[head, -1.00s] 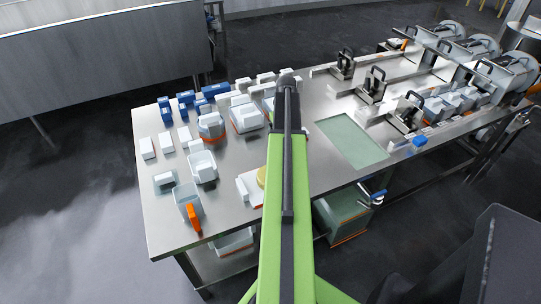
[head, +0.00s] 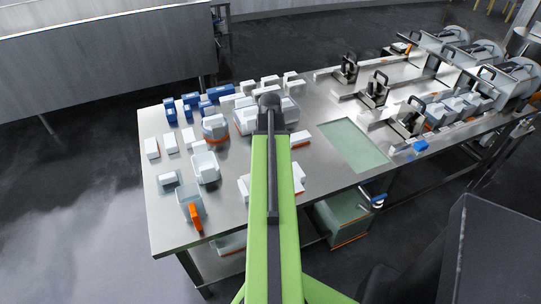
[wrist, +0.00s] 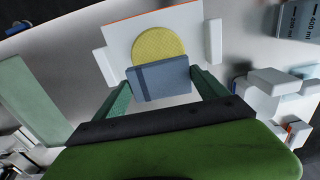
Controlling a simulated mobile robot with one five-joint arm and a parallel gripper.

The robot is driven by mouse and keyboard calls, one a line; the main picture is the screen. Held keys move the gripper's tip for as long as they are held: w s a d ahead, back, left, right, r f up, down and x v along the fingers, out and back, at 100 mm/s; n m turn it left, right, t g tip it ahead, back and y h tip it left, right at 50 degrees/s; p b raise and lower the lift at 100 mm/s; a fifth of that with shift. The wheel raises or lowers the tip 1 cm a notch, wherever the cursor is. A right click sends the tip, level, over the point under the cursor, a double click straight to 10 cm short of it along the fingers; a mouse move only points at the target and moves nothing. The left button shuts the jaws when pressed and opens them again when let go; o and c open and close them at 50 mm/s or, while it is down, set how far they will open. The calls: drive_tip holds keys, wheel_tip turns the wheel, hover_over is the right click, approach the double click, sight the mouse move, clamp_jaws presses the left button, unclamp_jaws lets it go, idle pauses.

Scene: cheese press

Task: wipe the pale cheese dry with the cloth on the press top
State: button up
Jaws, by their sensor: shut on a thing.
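The pale yellow round cheese (wrist: 158,44) lies on a white board (wrist: 120,38) with raised side pieces, in the wrist view. My gripper (wrist: 162,84) is shut on a folded blue-grey cloth (wrist: 172,83) with darker stripes, between its two green fingers. The cloth overlaps the near edge of the cheese in this view; I cannot tell whether it touches it. In the head view, parts of the white board (head: 244,189) show beside my arm, and the arm hides the cheese, cloth and fingertips.
White and grey tubs (head: 205,168) and blue blocks (head: 187,98) crowd the steel table's left side (head: 160,225). A pale green recessed panel (head: 353,145) lies right of my arm. Presses with black handles (head: 408,118) stand farther right. A grey container (wrist: 300,20) stands at the upper right.

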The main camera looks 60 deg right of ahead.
drive_tip(key=shift+f+b, duration=2.45)
drive_tip(key=shift+f+b, duration=0.6)
drive_tip(key=shift+s+a+r, duration=0.1)
drive_tip(key=shift+s+a, duration=0.45)
drive_tip(key=shift+s, duration=0.2)
drive_tip(key=shift+s+a+r, duration=0.1)
drive_tip(key=shift+s+a, duration=0.45)
drive_tip(key=shift+s, duration=0.2)
drive_tip(key=shift+w+d+f, duration=0.1)
drive_tip(key=shift+w+d, duration=0.45)
drive_tip(key=shift+w, duration=0.25)
drive_tip(key=shift+w+d+f, duration=0.1)
drive_tip(key=shift+w+d, duration=0.45)
drive_tip(key=shift+w, duration=0.2)
drive_tip(key=shift+s+a, duration=0.1)
drive_tip(key=shift+s, duration=0.05)
drive_tip(key=shift+s+a, duration=0.55)
drive_tip(key=shift+s, duration=0.15)
drive_tip(key=shift+s+a, duration=0.5)
drive_tip(key=shift+s, duration=0.2)
